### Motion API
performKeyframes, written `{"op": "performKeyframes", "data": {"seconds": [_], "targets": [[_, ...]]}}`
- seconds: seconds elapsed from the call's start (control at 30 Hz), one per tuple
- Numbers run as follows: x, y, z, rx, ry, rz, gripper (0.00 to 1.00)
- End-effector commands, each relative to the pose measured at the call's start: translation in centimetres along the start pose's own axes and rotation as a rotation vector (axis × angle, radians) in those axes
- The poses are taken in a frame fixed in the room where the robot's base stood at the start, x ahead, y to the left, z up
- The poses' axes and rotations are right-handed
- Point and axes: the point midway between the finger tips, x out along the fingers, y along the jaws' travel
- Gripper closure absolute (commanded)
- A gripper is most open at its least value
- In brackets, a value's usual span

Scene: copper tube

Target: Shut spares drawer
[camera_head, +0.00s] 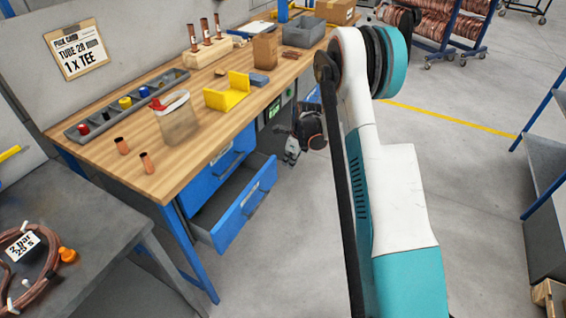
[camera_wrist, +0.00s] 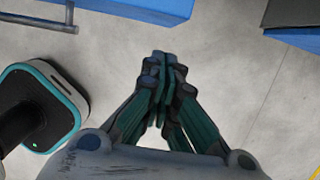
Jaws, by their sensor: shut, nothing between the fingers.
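A blue drawer (camera_head: 243,212) under the wooden workbench stands pulled out, its grey inside showing. Its front carries a pale label too small to read. Another blue drawer front (camera_head: 228,160) sits above it, further back under the bench top. My gripper (camera_head: 291,158) hangs beside the bench, to the right of the open drawer and apart from it. In the wrist view my gripper (camera_wrist: 162,62) has its fingers together, with nothing between them, above bare floor. A blue surface (camera_wrist: 150,8) shows at the top edge there; I cannot tell which part it is.
The workbench top (camera_head: 185,155) holds a clear bag with a red top (camera_head: 177,115), a yellow bracket (camera_head: 228,92), a parts rail and copper pieces. A grey table (camera_head: 90,235) stands at the front left. The floor (camera_head: 300,260) right of the drawer is clear.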

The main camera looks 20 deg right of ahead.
Motion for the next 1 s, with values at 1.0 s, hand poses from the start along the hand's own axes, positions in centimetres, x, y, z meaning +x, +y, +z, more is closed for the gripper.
{"op": "performKeyframes", "data": {"seconds": [1.0], "targets": [[-9.9, 11.2, -2.3, -0.002, -0.119, 0.0, 1.0]]}}
